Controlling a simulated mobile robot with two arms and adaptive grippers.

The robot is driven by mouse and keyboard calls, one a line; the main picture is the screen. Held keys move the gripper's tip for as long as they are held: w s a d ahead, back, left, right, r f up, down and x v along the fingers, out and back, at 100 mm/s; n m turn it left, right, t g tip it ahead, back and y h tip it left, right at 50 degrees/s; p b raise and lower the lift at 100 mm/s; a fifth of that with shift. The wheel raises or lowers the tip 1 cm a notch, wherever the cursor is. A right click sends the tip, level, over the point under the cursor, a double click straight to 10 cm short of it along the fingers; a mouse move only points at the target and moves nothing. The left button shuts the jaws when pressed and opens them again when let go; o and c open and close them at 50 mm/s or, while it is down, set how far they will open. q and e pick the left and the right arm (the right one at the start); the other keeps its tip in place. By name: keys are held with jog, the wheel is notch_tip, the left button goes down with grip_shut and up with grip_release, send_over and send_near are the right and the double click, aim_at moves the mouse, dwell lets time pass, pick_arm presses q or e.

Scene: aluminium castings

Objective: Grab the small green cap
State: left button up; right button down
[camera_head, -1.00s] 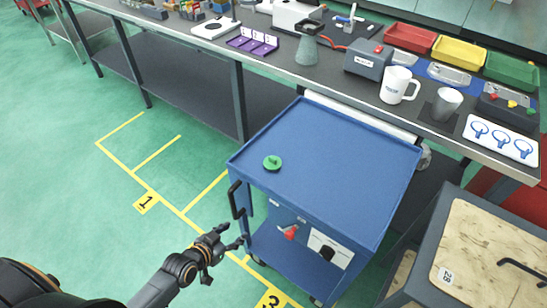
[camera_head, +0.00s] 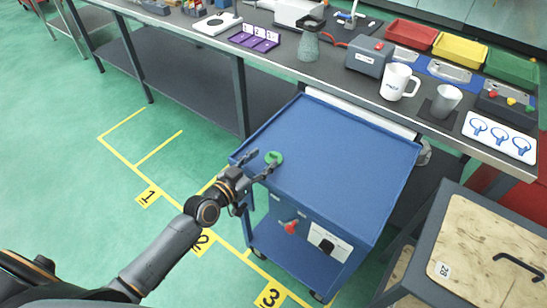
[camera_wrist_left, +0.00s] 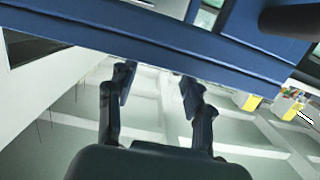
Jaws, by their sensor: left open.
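The small green cap (camera_head: 274,157) is a round disc with a raised middle. It sits on the blue top of the cart (camera_head: 335,160), near the left edge. In the head view my left gripper (camera_head: 263,163) is open with its fingertips pointing at the cap, one finger on each side of its near edge; I cannot tell whether they touch it or their exact height. In the left wrist view the open fingers (camera_wrist_left: 157,85) have nothing between them, and a blue cart edge (camera_wrist_left: 180,48) crosses above. The cap does not show there. My right gripper is not in view.
The rest of the cart top is clear. Behind it stands a grey workbench with a white mug (camera_head: 398,82), a grey cup (camera_head: 446,100) and coloured trays (camera_head: 459,51). A wooden-faced cabinet (camera_head: 490,255) stands at the right. Open green floor lies left.

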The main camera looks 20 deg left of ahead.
aim_at(272, 154)
pick_arm(q)
jog(key=x, duration=0.5)
jog(key=shift+d, duration=0.4)
jog(key=shift+s, duration=0.1)
jog(key=shift+c, duration=0.4)
jog(key=c, duration=0.8)
